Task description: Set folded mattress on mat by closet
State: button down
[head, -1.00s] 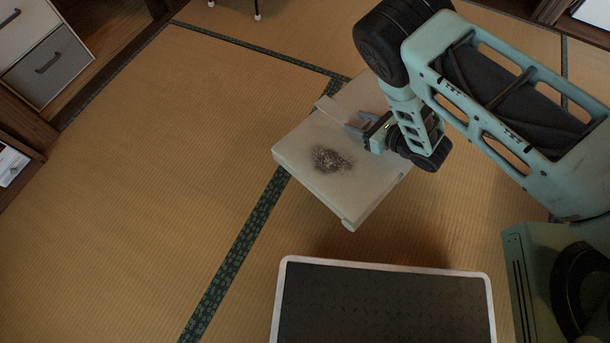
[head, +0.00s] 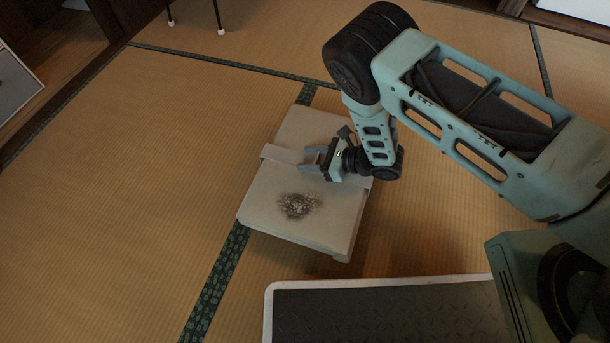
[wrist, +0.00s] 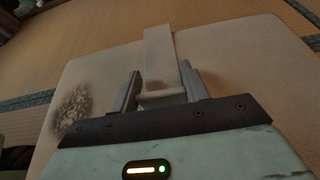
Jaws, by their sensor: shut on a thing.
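The folded mattress (head: 335,215) is a pale, thick block with a dark speckled stain on top, right of centre in the head view. A pale strap (head: 280,154) runs across it. My gripper (head: 314,160) is at the middle of its top, shut on the strap. In the wrist view the strap (wrist: 160,50) passes between the fingers (wrist: 160,88), and the mattress (wrist: 230,65) spreads out beneath. The mattress casts a shadow on the floor; I cannot tell how high it hangs. I see no mat that I can tell apart from the tatami.
Tatami floor (head: 120,200) with dark green borders lies open to the left of the mattress. A grey drawer front (head: 15,85) stands at the left edge. Thin dark legs with white feet (head: 218,18) stand at the top. A white item (head: 575,8) is at the top right.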

notch_tip(320, 180, down, 7)
jog(key=b, duration=0.3)
jog(key=shift+r+b, duration=0.15)
jog(key=shift+b, duration=0.25)
jog(key=shift+r, duration=0.1)
jog(key=c, duration=0.7)
grip_release()
jog(key=shift+f, duration=0.2)
